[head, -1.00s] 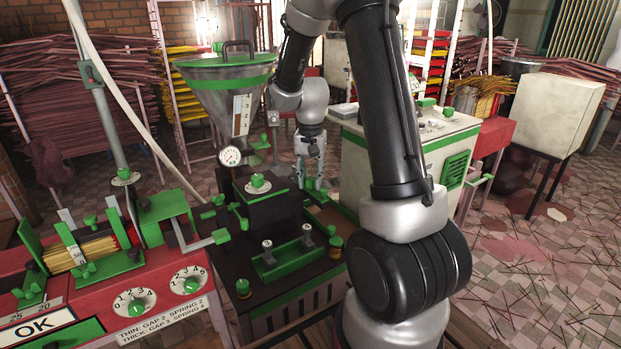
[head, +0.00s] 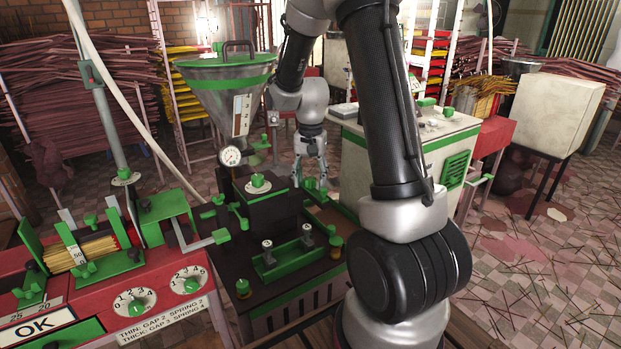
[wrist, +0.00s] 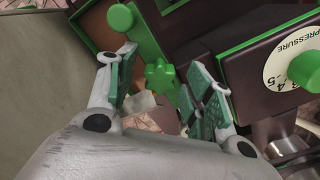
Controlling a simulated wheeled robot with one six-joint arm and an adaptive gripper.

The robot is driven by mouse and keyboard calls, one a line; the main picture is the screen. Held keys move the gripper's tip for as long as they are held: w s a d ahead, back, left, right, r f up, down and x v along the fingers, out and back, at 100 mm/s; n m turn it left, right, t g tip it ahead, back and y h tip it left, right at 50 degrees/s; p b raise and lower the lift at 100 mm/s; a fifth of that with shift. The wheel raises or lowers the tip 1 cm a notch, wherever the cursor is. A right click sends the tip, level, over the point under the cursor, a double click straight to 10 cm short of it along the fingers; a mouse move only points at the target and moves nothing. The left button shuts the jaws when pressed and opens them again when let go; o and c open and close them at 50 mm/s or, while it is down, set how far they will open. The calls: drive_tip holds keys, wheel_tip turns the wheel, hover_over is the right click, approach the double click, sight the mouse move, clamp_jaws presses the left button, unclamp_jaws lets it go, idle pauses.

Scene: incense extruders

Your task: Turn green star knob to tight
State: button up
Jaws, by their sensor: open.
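The green star knob (wrist: 160,76) is in the middle of the wrist view, on the side of the dark machine. My gripper (wrist: 165,82) is open, with one green-padded finger to the left of the knob and the other to its right. The knob lies in the gap between the fingers; I cannot tell whether either pad touches it. In the head view my gripper (head: 311,182) hangs pointing down behind the dark extruder (head: 245,310), and the star knob cannot be made out there.
A round green knob (wrist: 121,17) and a green bar are close by the left finger. A pressure dial (wrist: 303,70) is at the right. The steel hopper (head: 225,95) stands left of my gripper, and a white cabinet (head: 405,150) stands right.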

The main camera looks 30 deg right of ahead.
sight(311, 179)
wheel_tip(311, 179, up, 12)
idle(0.5)
idle(0.4)
drive_tip(key=s+a+r+n+t, duration=0.1)
drive_tip(key=s+r+n, duration=0.1)
drive_tip(key=s, duration=0.6)
drive_tip(key=s+a+r+n+t, duration=0.1)
drive_tip(key=s+n, duration=0.3)
drive_tip(key=s, duration=0.4)
drive_tip(key=s+a+r+n+t, duration=0.2)
drive_tip(key=s+a+r, duration=0.1)
drive_tip(key=s, duration=0.5)
drive_tip(key=shift+r+n, duration=0.4)
drive_tip(key=shift+r, duration=0.15)
